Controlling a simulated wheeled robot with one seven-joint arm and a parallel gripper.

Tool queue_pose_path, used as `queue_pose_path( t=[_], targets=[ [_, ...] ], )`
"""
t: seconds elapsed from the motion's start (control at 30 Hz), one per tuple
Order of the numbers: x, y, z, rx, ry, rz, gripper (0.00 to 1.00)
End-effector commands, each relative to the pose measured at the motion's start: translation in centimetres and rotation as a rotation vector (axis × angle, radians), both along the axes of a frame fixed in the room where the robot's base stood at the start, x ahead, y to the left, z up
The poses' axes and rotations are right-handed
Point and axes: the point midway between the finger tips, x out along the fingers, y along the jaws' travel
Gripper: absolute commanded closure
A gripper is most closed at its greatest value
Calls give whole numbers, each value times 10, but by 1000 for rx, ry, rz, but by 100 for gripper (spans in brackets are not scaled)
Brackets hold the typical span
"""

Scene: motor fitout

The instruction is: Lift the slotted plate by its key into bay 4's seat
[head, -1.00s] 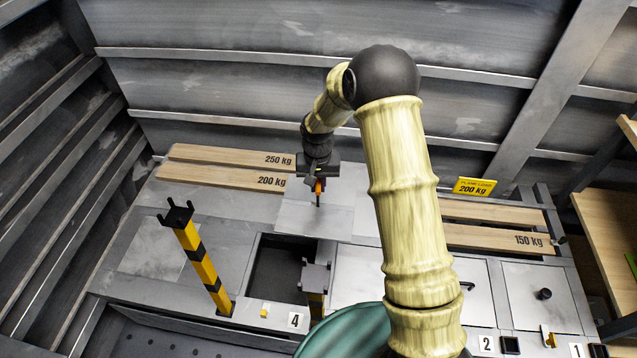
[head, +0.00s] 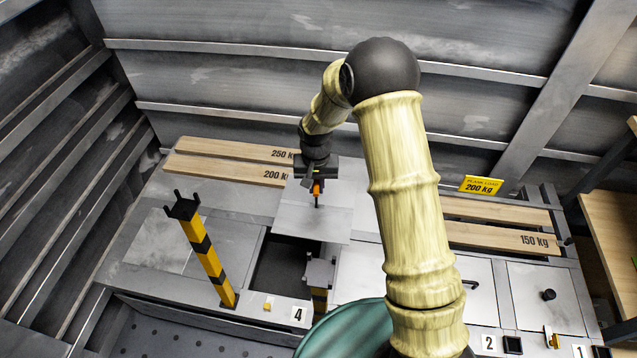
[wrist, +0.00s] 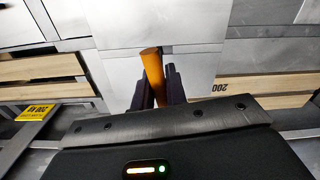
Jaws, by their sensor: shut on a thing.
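My gripper (head: 316,187) is shut on the orange key (head: 317,190), which stands up from the slotted plate. The opening lies behind the white "4" label (head: 298,314). The plate's height above the deck is hard to tell.
A yellow-black post (head: 205,255) stands left of the opening, and a shorter grey-topped post (head: 319,275) at its front right. Wooden planks (head: 225,170) lie behind. Closed lids with a black knob (head: 548,295) are at right. A green round thing (head: 340,335) is in front.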

Motion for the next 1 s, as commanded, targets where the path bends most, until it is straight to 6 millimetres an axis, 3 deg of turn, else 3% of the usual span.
queue_pose_path(
  t=[1.0],
  targets=[
    [-21,22,1,1,-1,0,100]
  ],
)
